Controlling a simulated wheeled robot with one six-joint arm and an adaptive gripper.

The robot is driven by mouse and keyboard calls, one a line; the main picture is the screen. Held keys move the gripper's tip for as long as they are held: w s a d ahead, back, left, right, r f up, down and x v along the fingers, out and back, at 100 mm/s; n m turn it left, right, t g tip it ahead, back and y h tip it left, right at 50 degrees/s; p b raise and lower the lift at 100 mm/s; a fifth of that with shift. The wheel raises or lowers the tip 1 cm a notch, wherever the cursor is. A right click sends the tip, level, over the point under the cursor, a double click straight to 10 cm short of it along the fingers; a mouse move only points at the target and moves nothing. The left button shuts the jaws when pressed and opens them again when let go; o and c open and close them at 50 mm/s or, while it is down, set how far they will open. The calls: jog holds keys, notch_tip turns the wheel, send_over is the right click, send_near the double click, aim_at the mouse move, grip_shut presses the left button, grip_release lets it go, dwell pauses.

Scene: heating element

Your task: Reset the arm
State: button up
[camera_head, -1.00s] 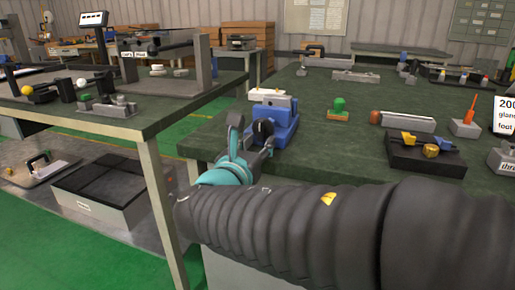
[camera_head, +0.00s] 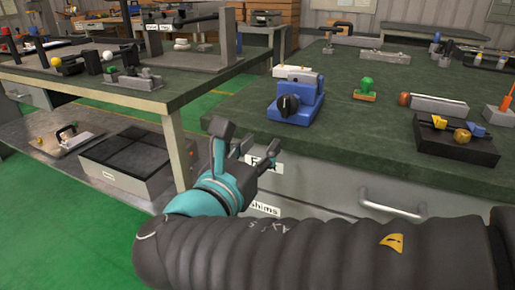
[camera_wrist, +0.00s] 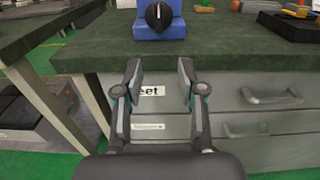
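My gripper (camera_head: 232,150) is in front of the green-topped bench, below the level of its top edge, in the head view. In the wrist view my gripper (camera_wrist: 160,85) has its two fingers spread apart with nothing between them. Behind the fingers are labelled drawer fronts, one label partly hidden. The blue device (camera_head: 297,98) with a black knob stands on the bench near its front edge, beyond and above the gripper, apart from it. The device also shows at the top of the wrist view (camera_wrist: 160,22).
The bench top (camera_head: 350,130) also bears a green part (camera_head: 367,86), a cylinder block (camera_head: 435,104) and a black tray (camera_head: 455,150). A drawer handle (camera_head: 392,210) sticks out at the front. A second table (camera_head: 150,98) stands left, with a grey box (camera_head: 135,165) below.

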jog(key=shift+s, duration=0.2)
dwell(0.3)
jog(key=s+d+f+m+g+y, duration=0.2)
jog(key=s+d+f+m+g, duration=0.1)
jog(key=f+m+g, duration=0.45)
jog(key=s+d+f+m+g+y, duration=0.2)
jog(key=s+d+f+m+g, duration=0.15)
jog(key=f+m, duration=0.65)
jog(key=s+d+m+y, duration=0.2)
jog(key=d+m, duration=1)
jog(key=m, duration=0.2)
jog(key=shift+s+d+r+m, duration=0.3)
jog(key=shift+d+r+m, duration=0.05)
jog(key=shift+d, duration=0.05)
